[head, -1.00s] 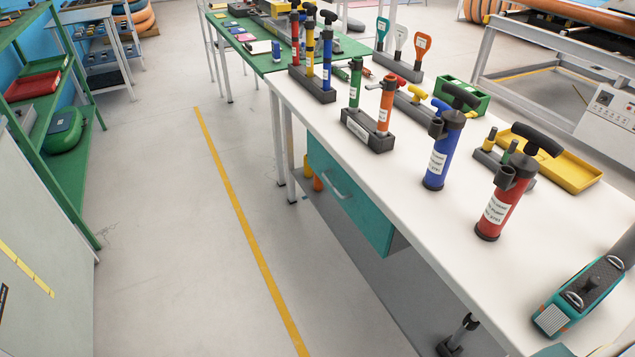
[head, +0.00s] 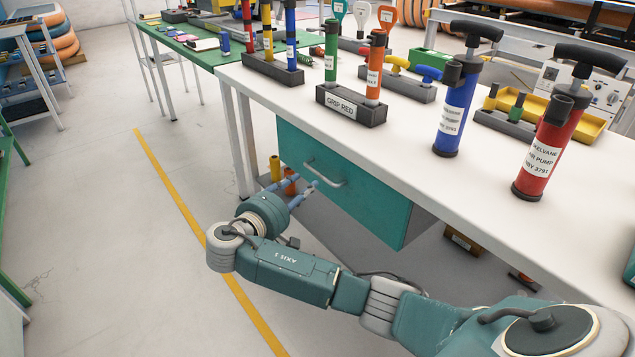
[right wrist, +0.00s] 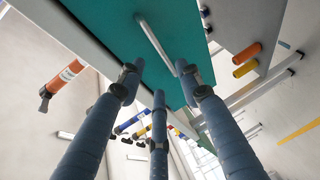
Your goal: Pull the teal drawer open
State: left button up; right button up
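The teal drawer (head: 365,205) hangs under the white worktop, and I see no open gap above its front. Its pale bar handle (head: 325,175) is on the front face. The drawer (right wrist: 110,25) and handle (right wrist: 155,42) also show in the right wrist view. My right gripper (head: 301,186) is in front of the drawer, close to the handle, its fingers pointing towards it. In the right wrist view its blue fingers (right wrist: 157,85) are spread apart with nothing between them. I cannot tell whether a fingertip touches the handle. My left gripper is not in view.
The white table (head: 290,100) carries a blue pump (head: 456,115), a red pump (head: 545,150) and a rack marked GRIP RED (head: 350,105). A green table (head: 185,45) stands behind. Orange and yellow cylinders (head: 275,170) are below the worktop. The floor left of the drawer is clear.

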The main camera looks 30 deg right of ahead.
aim_at(320, 174)
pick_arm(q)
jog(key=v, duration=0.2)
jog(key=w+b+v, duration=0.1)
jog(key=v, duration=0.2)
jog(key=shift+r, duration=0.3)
pick_arm(e)
jog(key=x, duration=0.9)
jog(key=shift+d, duration=0.1)
grip_shut()
